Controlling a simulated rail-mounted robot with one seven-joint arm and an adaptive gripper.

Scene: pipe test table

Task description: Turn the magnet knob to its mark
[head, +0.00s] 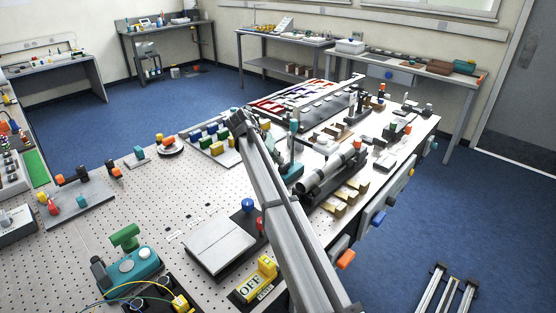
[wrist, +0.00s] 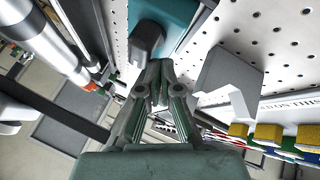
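My gripper (wrist: 158,72) is in the middle of the wrist view, its two green-grey fingers drawn together at the tips. Just beyond the tips is a dark grey rounded piece (wrist: 147,40) in front of a teal block (wrist: 165,16). It may be the magnet knob, but I cannot tell for sure, nor whether the fingertips touch it. No mark for the knob can be made out. In the head view my arm covers that part of the table; a teal base (head: 293,172) shows just right of it. The fingertips cannot be made out there.
A silver tube (wrist: 50,36) lies left of my gripper in the wrist view. A grey block (wrist: 230,72) is close on its right. A tray of coloured blocks (head: 226,157) lies left of my arm in the head view. The perforated tabletop (head: 150,190) has bare room at left.

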